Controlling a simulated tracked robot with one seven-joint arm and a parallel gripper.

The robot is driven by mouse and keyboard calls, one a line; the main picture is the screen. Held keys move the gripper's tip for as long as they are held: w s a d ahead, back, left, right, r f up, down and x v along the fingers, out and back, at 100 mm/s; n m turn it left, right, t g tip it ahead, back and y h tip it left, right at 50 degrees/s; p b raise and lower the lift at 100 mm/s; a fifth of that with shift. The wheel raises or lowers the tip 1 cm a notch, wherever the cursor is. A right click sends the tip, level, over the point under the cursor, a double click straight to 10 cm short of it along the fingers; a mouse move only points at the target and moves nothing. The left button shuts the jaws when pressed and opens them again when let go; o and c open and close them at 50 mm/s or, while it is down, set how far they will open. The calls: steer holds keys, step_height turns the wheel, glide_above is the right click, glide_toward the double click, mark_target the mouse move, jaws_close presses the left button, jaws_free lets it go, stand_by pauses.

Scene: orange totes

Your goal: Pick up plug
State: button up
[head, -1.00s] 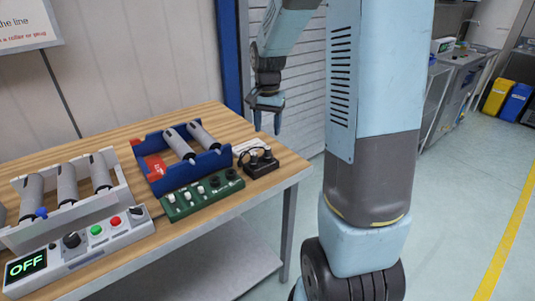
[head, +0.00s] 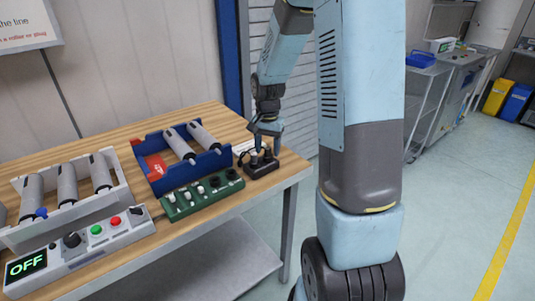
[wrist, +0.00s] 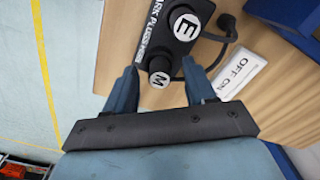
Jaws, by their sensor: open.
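A black plug holder (head: 261,169) stands near the right end of the wooden table; its lettering, partly cut off, includes "PLUGS". In the wrist view, one round-topped plug marked M (wrist: 160,80) and one marked E (wrist: 187,26) stand in it. A black cable (wrist: 222,45) curves beside them. My gripper (head: 265,142) is right above the holder, pointing down. In the wrist view my gripper (wrist: 161,72) is open, with the M plug between its fingers and a gap visible to each side. The E plug lies beyond the fingertips. How deep the fingers reach is unclear.
A green socket board (head: 202,193) is left of the holder. Behind it is a blue tray (head: 222,163) with two grey rollers. A white rack (head: 122,195) with several rollers and a control box (head: 140,228) showing OFF stand farther left. An "OFF ON" label (wrist: 240,72) lies beside the holder.

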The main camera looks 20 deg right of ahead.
steer(key=shift+c, duration=0.3)
jaws_close()
steer(key=shift+r, duration=0.6)
steer(key=s+a+r, duration=0.1)
steer(key=s+r, duration=1)
steer(key=s, duration=0.3)
steer(key=shift+r, duration=0.4)
